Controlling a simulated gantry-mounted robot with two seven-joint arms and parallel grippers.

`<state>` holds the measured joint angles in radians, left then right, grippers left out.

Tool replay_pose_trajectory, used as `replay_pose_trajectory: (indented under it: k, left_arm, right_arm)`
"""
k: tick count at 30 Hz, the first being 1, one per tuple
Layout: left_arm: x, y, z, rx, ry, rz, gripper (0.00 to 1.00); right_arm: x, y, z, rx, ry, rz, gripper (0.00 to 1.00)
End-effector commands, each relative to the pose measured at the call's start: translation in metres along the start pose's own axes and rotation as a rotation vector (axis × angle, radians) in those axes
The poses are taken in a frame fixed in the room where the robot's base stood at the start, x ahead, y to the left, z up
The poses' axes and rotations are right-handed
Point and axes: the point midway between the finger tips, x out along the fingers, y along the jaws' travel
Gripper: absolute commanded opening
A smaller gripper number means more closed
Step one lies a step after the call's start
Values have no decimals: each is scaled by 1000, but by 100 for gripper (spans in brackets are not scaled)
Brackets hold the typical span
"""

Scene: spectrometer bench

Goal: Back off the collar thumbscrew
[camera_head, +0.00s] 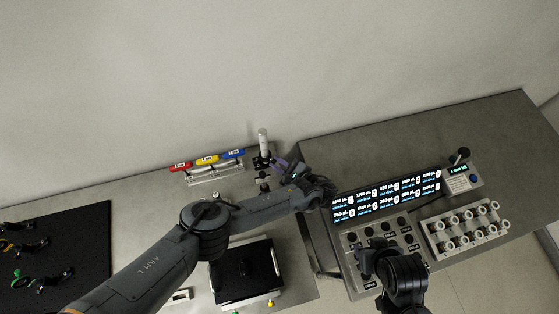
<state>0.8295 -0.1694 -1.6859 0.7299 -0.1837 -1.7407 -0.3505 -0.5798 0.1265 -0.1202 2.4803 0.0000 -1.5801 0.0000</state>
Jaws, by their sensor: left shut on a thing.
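A post (263,140) with a pale upper cylinder stands upright at the back of the left bench, and a dark collar (261,161) sits around its lower part. My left gripper (277,164) reaches in from the right side of the post, with its fingertips at the collar. It is shut on the collar thumbscrew, which is too small and too covered by the fingers to make out. My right gripper (367,258) is over the front of the instrument console on the right, and its jaw opening cannot be made out.
Red, yellow and blue pens or markers lie on a rack (215,175) left of the post. A black-topped box (247,270) is on the bench below my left forearm. The console (330,240) carries lit displays (385,197) and a rack of white-ringed vials (468,228). A black board (75,260) lies far left.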

Motion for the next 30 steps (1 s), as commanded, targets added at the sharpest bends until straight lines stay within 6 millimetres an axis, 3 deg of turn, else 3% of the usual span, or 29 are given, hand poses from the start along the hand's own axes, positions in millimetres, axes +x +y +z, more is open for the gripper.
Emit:
replay_pose_trajectory:
  k: [11,30]
  left_arm:
    - [2,4,0,-329,-4,-139,0]
    - [3,10,-5,-849,-3,-354,0]
  right_arm:
    - [0,-1,0,3,0,-2,43]
    - [24,-3,7,9,1,-7,43]
